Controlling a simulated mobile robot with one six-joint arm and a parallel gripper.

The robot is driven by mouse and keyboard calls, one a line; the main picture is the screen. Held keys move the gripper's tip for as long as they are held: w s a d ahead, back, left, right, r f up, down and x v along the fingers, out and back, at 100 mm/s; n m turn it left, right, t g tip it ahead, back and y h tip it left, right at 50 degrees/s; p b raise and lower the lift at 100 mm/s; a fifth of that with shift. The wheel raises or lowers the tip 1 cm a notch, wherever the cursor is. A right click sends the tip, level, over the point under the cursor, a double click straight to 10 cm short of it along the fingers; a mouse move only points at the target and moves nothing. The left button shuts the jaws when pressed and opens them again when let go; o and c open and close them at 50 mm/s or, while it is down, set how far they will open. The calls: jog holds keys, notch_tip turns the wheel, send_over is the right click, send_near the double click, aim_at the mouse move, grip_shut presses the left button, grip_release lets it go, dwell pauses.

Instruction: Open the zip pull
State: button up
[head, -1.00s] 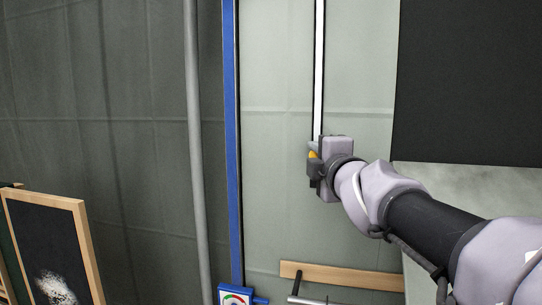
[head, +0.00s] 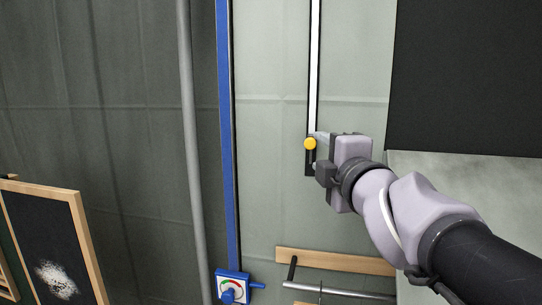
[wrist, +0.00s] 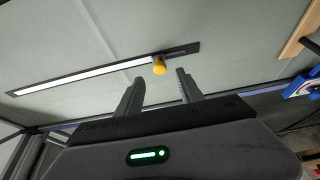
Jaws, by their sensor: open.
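The zip pull is a yellow-orange round knob (head: 310,144) near the lower end of a white strip in a dark vertical track (head: 314,70) on the grey-green panel. In the wrist view the knob (wrist: 159,66) shows just beyond the fingertips, roughly between them, with the track (wrist: 90,76) running off to the left. My gripper (head: 322,155) is just right of the knob in the head view. In the wrist view my gripper (wrist: 160,80) has its two fingers apart with nothing between them.
A blue post (head: 229,130) with a dial box (head: 232,287) at its foot stands left of the track. A wooden rail with a grey bar (head: 335,262) is below. A dark board (head: 465,75) is at upper right and a framed chalkboard (head: 50,240) at lower left.

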jog(key=s+p, duration=0.3)
jog(key=s, duration=0.6)
jog(key=shift+s+d+p, duration=0.3)
jog(key=shift+s+d, duration=0.05)
